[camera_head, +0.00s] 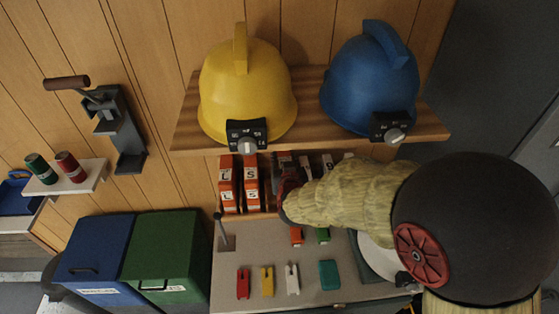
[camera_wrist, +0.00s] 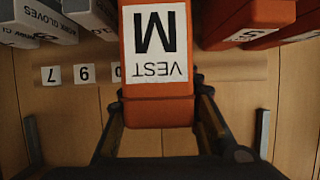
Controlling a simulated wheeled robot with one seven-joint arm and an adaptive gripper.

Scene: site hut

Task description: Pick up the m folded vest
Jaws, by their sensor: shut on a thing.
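The m folded vest (camera_wrist: 158,105) is an orange block with a white label reading "M VEST", upside down in the wrist view. It fills the upper middle of that view. My gripper (camera_wrist: 158,118) has one finger on each side of it and is shut on it. In the head view my gripper (camera_head: 288,190) is at the rack under the shelf and mostly hides the vest. I cannot tell whether the vest is clear of the rack. Two more orange vests, marked L (camera_head: 227,185) and S (camera_head: 251,185), stand to its left.
Grey glove boxes (camera_wrist: 85,15) stand on the vest's other side. A wooden shelf (camera_head: 310,120) above holds a yellow helmet (camera_head: 245,95) and a blue helmet (camera_head: 365,85). Below is a counter (camera_head: 225,285) with small coloured pieces. Blue (camera_head: 95,250) and green (camera_head: 165,250) bins stand left.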

